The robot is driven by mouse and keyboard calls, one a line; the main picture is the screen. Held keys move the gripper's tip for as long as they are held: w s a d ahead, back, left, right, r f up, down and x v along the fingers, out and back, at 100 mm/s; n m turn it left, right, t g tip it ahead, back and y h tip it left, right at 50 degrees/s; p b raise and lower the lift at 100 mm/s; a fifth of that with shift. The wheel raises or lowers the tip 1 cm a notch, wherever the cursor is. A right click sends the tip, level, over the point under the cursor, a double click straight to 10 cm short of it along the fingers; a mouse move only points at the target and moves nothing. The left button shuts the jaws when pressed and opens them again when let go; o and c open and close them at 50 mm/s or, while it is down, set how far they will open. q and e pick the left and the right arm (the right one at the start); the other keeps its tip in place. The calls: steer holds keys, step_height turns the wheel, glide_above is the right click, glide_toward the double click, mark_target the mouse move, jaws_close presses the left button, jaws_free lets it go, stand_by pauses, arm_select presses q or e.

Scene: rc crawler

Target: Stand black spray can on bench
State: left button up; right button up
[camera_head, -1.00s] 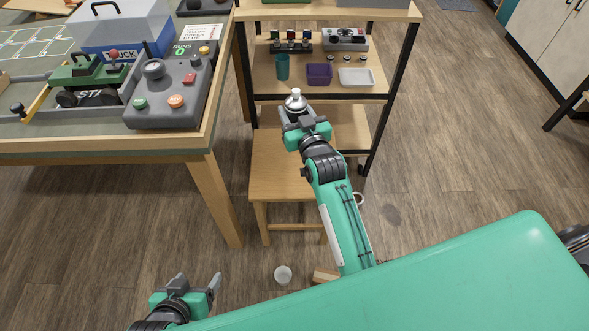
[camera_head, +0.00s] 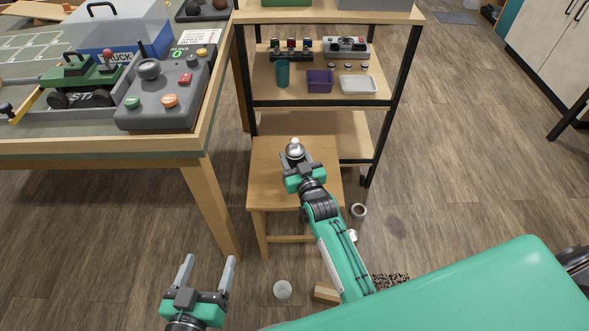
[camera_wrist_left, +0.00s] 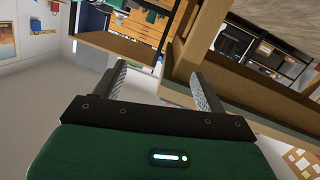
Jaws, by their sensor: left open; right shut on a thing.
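The spray can (camera_head: 295,151) shows from above as a silver dome with a white nozzle; its body is mostly hidden. My right gripper (camera_head: 296,160) is shut on it. The can appears upright over the wooden bench (camera_head: 263,185); I cannot tell whether its base touches the seat. My left gripper (camera_head: 208,262) is open and empty, left of the bench and in front of the table. Its two spread fingers also show in the left wrist view (camera_wrist_left: 152,82), with nothing between them.
A shelf rack (camera_head: 265,92) stands behind the bench, with a teal cup (camera_head: 282,74) and purple bin (camera_head: 320,80). The table (camera_head: 100,150) with a control box (camera_head: 165,100) is at left. Cups (camera_head: 283,289) (camera_head: 359,211), a wooden block (camera_head: 327,293) and dark crumbs (camera_head: 391,281) lie on the floor.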

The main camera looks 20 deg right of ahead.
mark_target(295, 167)
step_height(295, 167, down, 4)
steer(key=shift+f+b, duration=0.15)
steer(key=shift+b, duration=0.5)
arm_select(q)
step_height(295, 167, up, 6)
steer(key=w+a+t, duration=0.1)
steer(key=w+t, duration=0.1)
steer(key=t, duration=0.1)
steer(key=shift+w+a+r+t, duration=0.15)
steer(key=shift+w+a+t, duration=0.15)
steer(key=shift+t, duration=0.1)
arm_select(e)
steer(key=shift+f, duration=0.1)
arm_select(q)
steer(key=shift+r, duration=0.2)
arm_select(e)
steer(key=o, duration=1.1)
